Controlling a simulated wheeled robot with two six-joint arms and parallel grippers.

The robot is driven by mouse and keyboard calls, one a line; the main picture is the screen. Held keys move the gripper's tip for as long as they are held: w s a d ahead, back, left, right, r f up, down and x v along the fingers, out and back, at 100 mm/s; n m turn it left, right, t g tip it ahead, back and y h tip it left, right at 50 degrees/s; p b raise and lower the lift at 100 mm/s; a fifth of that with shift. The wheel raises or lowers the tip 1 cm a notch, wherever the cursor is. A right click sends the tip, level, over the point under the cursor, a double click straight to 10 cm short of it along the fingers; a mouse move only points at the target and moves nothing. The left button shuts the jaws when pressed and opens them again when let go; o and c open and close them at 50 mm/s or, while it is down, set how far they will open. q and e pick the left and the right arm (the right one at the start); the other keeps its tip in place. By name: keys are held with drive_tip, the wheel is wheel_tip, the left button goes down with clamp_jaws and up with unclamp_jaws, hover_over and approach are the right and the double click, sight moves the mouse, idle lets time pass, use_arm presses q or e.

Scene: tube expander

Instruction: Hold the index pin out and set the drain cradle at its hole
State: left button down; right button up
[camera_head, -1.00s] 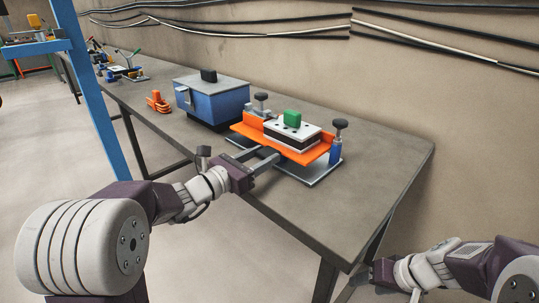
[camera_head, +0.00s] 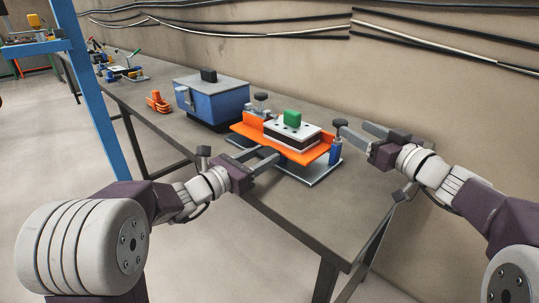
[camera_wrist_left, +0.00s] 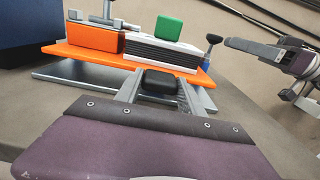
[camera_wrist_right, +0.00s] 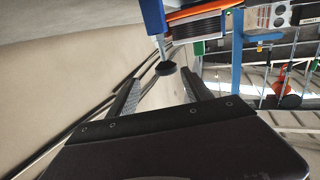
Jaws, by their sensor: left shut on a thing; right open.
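The orange drain cradle (camera_head: 283,146) sits on a grey base plate (camera_head: 308,178), carrying a white-and-black block (camera_head: 291,135) with a green top piece (camera_head: 292,118). My left gripper (camera_head: 266,164) is shut at the cradle's front on a black grip (camera_wrist_left: 160,82), seen between its fingers in the left wrist view. The index pin's black knob (camera_wrist_right: 166,68) stands on a grey shaft above a blue post (camera_head: 335,153) at the cradle's right end. My right gripper (camera_head: 353,131) is open at the knob, which shows between its fingertips in the right wrist view; contact is unclear. The hole is hidden.
A blue box (camera_head: 213,100) with a black handle stands just left of the cradle. An orange part (camera_head: 158,102) lies further left on the grey table (camera_head: 372,185). The wall with black cables runs behind. The table's front right is clear.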

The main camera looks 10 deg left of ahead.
sight(329, 133)
drive_tip(key=shift+a+r, duration=0.2)
drive_tip(key=shift+a, duration=0.4)
drive_tip(key=x, duration=0.9)
drive_tip(key=shift+f, duration=0.1)
clamp_jaws()
